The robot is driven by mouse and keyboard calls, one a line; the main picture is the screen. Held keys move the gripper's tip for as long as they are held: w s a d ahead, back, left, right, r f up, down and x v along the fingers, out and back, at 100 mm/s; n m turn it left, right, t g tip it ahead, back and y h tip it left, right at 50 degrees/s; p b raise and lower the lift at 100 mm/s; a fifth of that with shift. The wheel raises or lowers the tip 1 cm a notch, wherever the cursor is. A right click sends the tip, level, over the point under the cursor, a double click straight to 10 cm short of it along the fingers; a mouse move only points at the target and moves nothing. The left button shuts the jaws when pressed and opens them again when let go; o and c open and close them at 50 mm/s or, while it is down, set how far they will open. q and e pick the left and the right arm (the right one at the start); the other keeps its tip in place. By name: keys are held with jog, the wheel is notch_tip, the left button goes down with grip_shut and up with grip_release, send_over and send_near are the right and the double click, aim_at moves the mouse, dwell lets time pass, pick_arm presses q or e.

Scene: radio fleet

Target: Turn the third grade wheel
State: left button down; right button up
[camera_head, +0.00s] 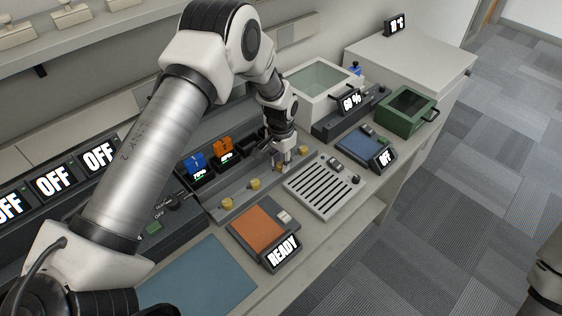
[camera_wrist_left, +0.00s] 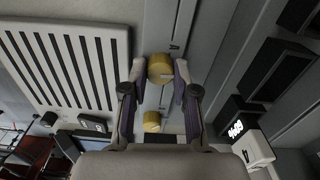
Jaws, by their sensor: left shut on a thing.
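Several yellow grade wheels sit in a row along the front of the grey console. Two of them, the first wheel (camera_head: 227,203) and the second wheel (camera_head: 255,184), are free to the left of my left gripper (camera_head: 281,163). Another wheel (camera_head: 303,150) is free to its right. My left gripper is closed around the third wheel (camera_wrist_left: 160,68), one finger on each side, as the left wrist view shows. In the head view the gripper mostly hides this wheel. Another yellow wheel (camera_wrist_left: 152,121) shows below it in the wrist view. My right gripper is out of view.
Blue (camera_head: 195,163) and orange (camera_head: 222,146) blocks stand behind the wheels with small displays. A slotted white plate (camera_head: 322,188) lies in front. An orange pad unit (camera_head: 257,229) reads READY. A green box (camera_head: 407,110) and a white bin (camera_head: 318,88) stand at the right.

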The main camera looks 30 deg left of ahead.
pick_arm(q)
jog(key=n, duration=0.4)
jog(key=shift+s+f, duration=0.25)
jog(key=shift+n, duration=1.9)
jog(key=c, duration=0.9)
grip_release()
jog(key=shift+w+r, duration=0.15)
